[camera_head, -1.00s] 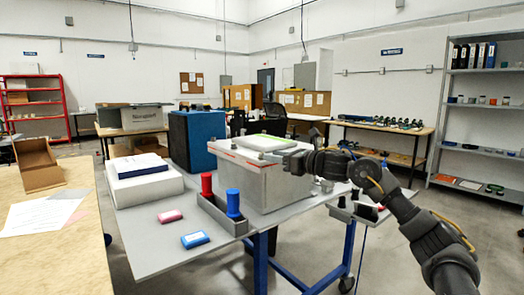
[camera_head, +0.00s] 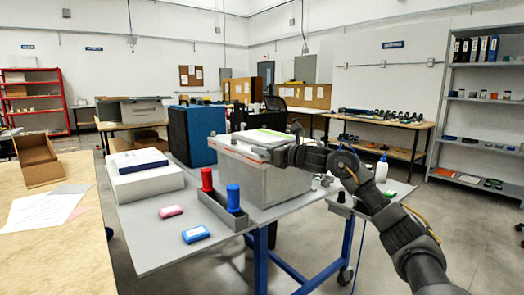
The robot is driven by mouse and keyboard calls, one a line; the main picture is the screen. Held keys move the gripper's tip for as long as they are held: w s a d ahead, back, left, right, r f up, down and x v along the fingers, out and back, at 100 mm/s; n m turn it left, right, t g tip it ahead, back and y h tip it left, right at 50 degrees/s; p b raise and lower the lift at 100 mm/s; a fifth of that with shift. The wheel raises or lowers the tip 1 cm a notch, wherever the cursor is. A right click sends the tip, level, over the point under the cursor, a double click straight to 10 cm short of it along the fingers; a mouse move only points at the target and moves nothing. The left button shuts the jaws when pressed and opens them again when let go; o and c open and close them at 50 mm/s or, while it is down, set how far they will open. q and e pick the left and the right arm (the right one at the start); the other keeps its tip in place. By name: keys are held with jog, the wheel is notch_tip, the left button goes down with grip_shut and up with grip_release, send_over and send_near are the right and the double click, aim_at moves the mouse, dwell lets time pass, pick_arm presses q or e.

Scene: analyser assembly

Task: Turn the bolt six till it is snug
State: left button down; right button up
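The analyser (camera_head: 280,186) is a light grey box on the grey table, with a red line along its upper edge. A white and green panel (camera_head: 262,137) lies on its top. My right gripper (camera_head: 268,153) is at the top right edge of the analyser, reaching in from the right. Its fingers are small and partly merged with the box edge, so their opening and any contact do not show. Bolt six cannot be made out; the gripper or the distance may hide it. My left gripper is not in view.
A grey tray (camera_head: 223,213) in front of the analyser holds a red cylinder (camera_head: 207,180) and a blue cylinder (camera_head: 233,198). A white bottle (camera_head: 382,169) stands behind my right arm.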

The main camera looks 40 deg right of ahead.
grip_shut()
jog(key=shift+m+h, duration=0.3)
jog(key=shift+h, duration=0.2)
